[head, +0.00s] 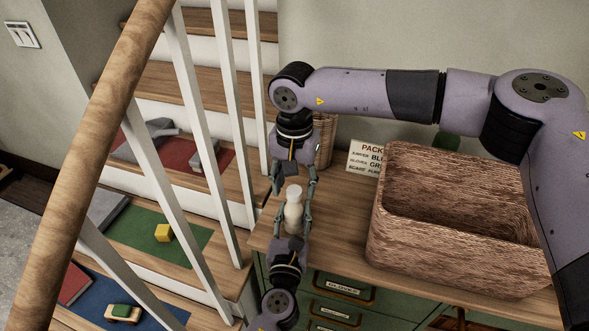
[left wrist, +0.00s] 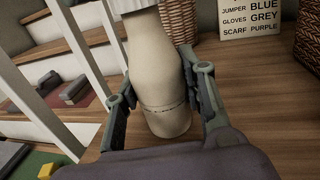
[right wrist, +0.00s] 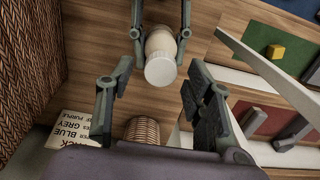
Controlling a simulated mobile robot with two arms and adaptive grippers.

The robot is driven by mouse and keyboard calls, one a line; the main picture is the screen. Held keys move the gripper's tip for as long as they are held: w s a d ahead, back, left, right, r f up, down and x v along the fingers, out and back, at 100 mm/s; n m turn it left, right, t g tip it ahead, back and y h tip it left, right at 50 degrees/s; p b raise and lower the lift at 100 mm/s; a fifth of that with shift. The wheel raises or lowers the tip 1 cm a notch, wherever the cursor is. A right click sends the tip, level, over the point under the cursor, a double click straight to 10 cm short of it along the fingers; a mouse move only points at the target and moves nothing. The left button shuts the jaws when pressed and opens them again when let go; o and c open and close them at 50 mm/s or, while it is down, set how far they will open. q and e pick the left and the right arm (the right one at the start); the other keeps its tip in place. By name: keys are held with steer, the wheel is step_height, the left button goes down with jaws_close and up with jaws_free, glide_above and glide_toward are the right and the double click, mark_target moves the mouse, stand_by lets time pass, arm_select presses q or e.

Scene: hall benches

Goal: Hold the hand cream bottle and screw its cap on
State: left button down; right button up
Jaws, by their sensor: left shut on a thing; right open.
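The hand cream bottle (head: 293,214) is cream-coloured and stands about upright over the bench's left end. My left gripper (head: 293,224) is shut on its body, with one finger on each side, as the left wrist view (left wrist: 157,80) also shows. The white cap (right wrist: 160,70) sits at the bottle's top; in the left wrist view only its ribbed lower edge (left wrist: 132,5) shows. How tightly it is seated I cannot tell. My right gripper (right wrist: 153,90) is open and empty, pointing at the cap from above, its fingers apart from it.
A large woven basket (head: 400,240) stands on the wooden bench (head: 340,225) to the right. A packing sign (head: 366,158) and a smaller wicker basket (left wrist: 180,22) are behind. White balusters and a wooden handrail (head: 95,140) stand close on the left, before the stairs.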

steer(key=shift+f, duration=0.55)
steer(key=shift+c, duration=0.6)
jaws_close()
